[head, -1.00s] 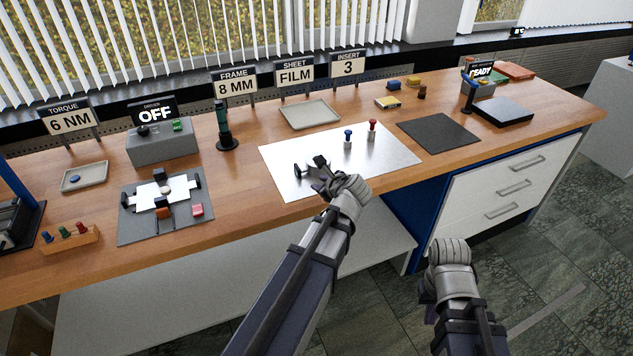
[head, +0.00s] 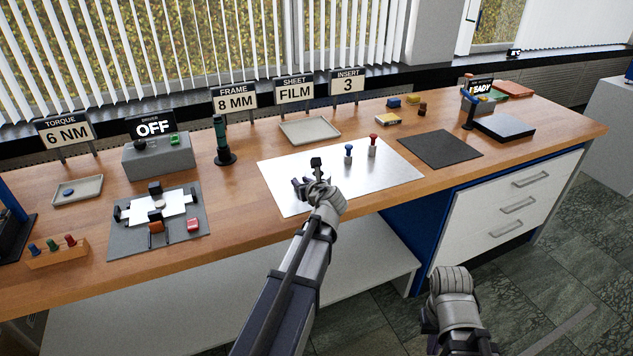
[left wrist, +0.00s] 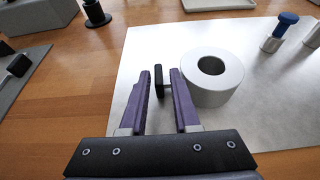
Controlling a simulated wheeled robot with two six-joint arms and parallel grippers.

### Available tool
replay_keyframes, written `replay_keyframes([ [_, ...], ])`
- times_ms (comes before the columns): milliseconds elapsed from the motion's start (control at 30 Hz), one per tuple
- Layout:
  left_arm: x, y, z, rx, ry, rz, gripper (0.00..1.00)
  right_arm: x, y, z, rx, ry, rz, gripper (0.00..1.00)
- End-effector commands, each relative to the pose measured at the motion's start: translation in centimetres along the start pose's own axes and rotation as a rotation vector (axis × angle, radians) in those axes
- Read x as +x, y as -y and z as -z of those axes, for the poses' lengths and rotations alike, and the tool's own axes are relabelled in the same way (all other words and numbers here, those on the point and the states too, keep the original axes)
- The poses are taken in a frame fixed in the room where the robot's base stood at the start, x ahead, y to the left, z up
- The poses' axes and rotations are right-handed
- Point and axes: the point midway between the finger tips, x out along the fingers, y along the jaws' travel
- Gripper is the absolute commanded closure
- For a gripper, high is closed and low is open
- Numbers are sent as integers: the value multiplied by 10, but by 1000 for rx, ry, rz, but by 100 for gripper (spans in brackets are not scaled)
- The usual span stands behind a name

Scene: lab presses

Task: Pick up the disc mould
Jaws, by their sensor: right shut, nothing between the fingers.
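The disc mould (left wrist: 226,92), a pale grey ring with a central hole, lies on the bright metal sheet (head: 395,172) in the left wrist view. A short stem with a black handle (left wrist: 160,78) sticks out from its left side. My left gripper (left wrist: 165,72) is open, with its purple fingertips close to the handle, which shows in line with the gap between them. I cannot tell whether they touch it. In the head view my left gripper (head: 307,183) is low over the sheet, and the ring is hidden by my wrist. My right gripper's fingers do not show.
A blue-topped peg (head: 348,151) and a red-topped peg (head: 373,144) stand on the sheet to the right. A grey tray (head: 310,130) lies behind. A fixture plate (head: 132,236) is at left, and a dark mat (head: 440,149) is at right.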

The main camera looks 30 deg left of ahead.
Motion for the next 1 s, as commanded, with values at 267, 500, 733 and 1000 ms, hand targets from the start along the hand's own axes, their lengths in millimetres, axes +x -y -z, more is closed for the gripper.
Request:
replay_keyframes([
  [267, 38, -2, 3, -2, -1, -2, 70, 17, 2, 1, 0, 0, 0, 100],
  [500, 50, -3, 1, -1, 0, 1, 70, 20, 2, 1, 0, 0, 0, 100],
  [733, 49, -3, 1, -1, 0, 0, 85, 19, 2, 1, 0, 0, 0, 100],
  [1000, 49, -3, 1, -1, -1, 0, 100, 19, 2, 1, 0, 0, 0, 100],
])
